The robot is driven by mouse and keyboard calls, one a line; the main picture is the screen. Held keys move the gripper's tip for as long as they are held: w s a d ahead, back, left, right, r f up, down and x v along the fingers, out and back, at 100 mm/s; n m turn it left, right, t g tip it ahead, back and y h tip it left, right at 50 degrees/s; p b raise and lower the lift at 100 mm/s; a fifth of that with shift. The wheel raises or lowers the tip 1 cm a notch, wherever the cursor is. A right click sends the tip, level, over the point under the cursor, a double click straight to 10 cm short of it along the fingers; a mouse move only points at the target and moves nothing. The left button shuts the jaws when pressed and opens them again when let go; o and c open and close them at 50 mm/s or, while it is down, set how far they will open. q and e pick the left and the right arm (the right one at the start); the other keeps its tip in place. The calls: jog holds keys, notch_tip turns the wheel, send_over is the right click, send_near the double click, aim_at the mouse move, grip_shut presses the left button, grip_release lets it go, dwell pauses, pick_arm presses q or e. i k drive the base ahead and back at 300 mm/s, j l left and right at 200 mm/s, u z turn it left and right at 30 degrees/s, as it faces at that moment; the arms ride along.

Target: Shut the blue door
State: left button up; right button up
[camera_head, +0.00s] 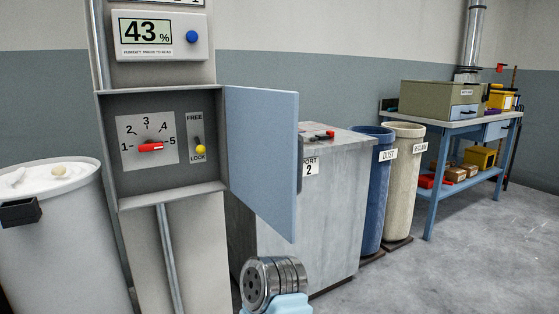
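The blue door (262,160) stands open, hinged at the right edge of a grey wall box (160,195). It swings out toward me and to the right, with a dark handle (300,176) at its outer edge. Inside the open box are a dial with a red pointer (150,147) lying nearly level and a small lever with a yellow knob (200,149) near the word LOCK. Neither of my grippers can be made out. A ribbed metal and pale blue part, seemingly of my arm, shows at the bottom below the door, apart from it in the picture.
A humidity display (159,36) reading 43% is above the box. Right of the door are a grey cabinet (330,220), two bins and a blue bench (440,130). The floor at right is clear.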

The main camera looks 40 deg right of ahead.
aim_at(264, 146)
jog(key=l+z, duration=0.95)
jog(key=i+l+u, duration=0.2)
jog(key=l+u, duration=0.2)
jog(key=i+l+u, duration=0.15)
jog(key=l+u, duration=0.2)
jog(key=k+l+u, duration=0.4)
jog(key=i+l, duration=0.05)
jog(key=l, duration=0.1)
